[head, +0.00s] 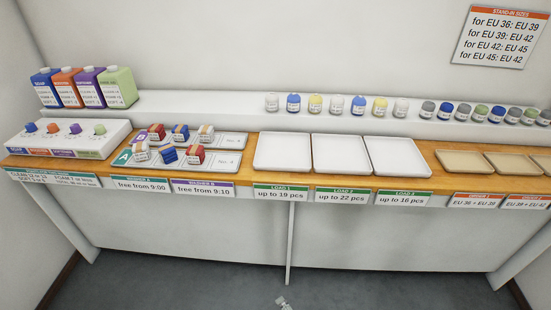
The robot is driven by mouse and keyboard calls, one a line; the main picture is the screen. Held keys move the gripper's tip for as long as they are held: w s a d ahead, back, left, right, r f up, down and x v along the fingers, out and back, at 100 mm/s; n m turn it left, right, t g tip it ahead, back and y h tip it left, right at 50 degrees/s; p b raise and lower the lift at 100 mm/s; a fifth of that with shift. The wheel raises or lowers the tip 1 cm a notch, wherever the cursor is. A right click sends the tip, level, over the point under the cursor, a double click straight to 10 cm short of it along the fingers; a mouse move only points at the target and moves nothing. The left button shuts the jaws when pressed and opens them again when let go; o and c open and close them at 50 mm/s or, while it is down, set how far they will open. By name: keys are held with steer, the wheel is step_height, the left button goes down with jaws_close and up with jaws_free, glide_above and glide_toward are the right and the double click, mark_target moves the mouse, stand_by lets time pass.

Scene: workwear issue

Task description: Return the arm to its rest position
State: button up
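A small light-grey piece, which looks like the tip of my gripper (283,302), shows at the bottom edge of the head view, in front of the floor. It is well below and apart from the counter. The rest of my arm is out of the picture. The piece is too small to tell whether the fingers are open or shut, and I see nothing held in it.
The wooden counter (250,175) carries small labelled blocks (168,154) at the left, white trays (342,153) in the middle and tan trays (475,163) at the right. Coloured jugs (118,88) and small jars stand on the back shelf (205,104). The floor (200,280) in front is clear.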

steer(key=s+d+r+n+t+h, duration=0.1)
steer(key=s+d+r+n+t, duration=0.1)
steer(key=s+d, duration=0.5)
steer(key=s+d+r+n+t+h, duration=0.1)
steer(key=s+d+r+n, duration=0.25)
steer(key=s, duration=0.75)
steer(key=s+d+r+n+t+h, duration=0.1)
steer(key=s+d+r+n, duration=0.1)
steer(key=s+r, duration=0.5)
steer(key=s+d+r+n+t+h, duration=0.1)
steer(key=s+d+r+n+t, duration=0.1)
steer(key=s+r, duration=0.5)
step_height(320, 180, up, 2)
steer(key=shift+d+n+t, duration=0.15)
steer(key=shift+n+t, duration=0.15)
steer(key=shift+n, duration=0.35)
